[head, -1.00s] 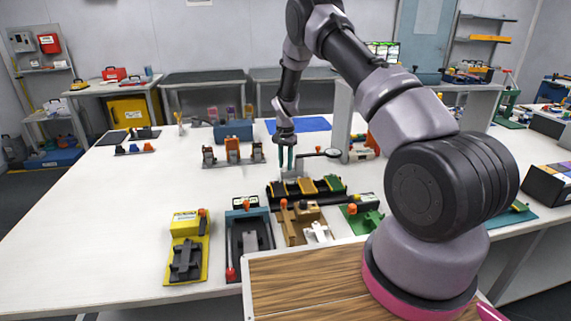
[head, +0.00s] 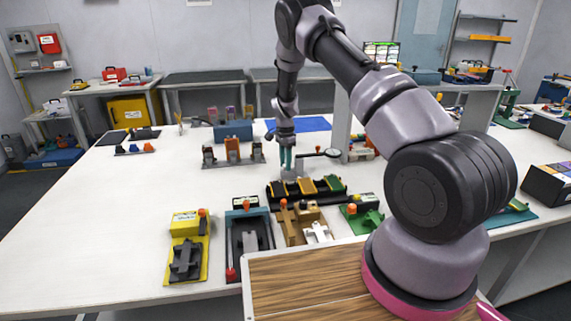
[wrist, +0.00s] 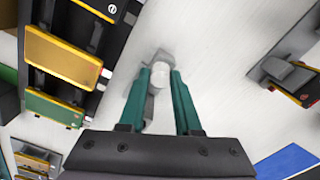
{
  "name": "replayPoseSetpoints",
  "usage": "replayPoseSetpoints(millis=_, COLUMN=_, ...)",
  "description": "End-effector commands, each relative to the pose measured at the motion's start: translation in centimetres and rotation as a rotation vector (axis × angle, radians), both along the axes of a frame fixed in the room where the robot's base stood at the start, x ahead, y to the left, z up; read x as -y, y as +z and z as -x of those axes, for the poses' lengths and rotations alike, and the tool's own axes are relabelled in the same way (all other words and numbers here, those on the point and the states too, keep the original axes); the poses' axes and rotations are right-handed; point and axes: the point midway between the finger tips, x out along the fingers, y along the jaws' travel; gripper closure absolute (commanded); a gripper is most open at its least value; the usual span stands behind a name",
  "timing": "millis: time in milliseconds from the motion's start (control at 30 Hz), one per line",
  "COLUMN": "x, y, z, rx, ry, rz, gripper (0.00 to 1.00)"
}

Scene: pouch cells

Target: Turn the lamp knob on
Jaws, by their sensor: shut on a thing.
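The lamp stands on the table with a round dark-rimmed head (head: 332,152) on a thin arm, right of my gripper in the head view. Its white round knob (wrist: 160,76) shows between my fingertips in the wrist view, with a grey lamp part just beyond it. My gripper (head: 287,164) points down at the lamp's base. Its teal fingers also show in the wrist view (wrist: 159,80), shut on the knob from both sides. In the head view the fingers hide the knob. I cannot tell the knob's turn angle or whether the lamp is lit.
A black tray with yellow and green cells (head: 270,190) lies just in front of the gripper. A rack with grey and orange blocks (head: 232,162) stands to the left. A blue mat (head: 314,124) lies behind.

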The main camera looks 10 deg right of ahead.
Motion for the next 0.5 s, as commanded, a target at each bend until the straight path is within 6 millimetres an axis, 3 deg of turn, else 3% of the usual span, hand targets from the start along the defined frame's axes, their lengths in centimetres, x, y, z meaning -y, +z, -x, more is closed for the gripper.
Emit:
replayPoseSetpoints(millis=167, x=-0.04, y=0.06, z=-0.05, rx=0.000, ry=-0.001, rz=-0.001, gripper=1.00)
replayPoseSetpoints(millis=200, x=-0.04, y=0.06, z=-0.05, rx=0.000, ry=0.000, rz=-0.001, gripper=0.64)
replayPoseSetpoints(millis=233, x=-0.04, y=0.06, z=-0.04, rx=0.000, ry=0.000, rz=-0.001, gripper=0.55)
replayPoseSetpoints(millis=500, x=-0.03, y=0.03, z=-0.01, rx=0.000, ry=0.000, rz=-0.001, gripper=0.55)
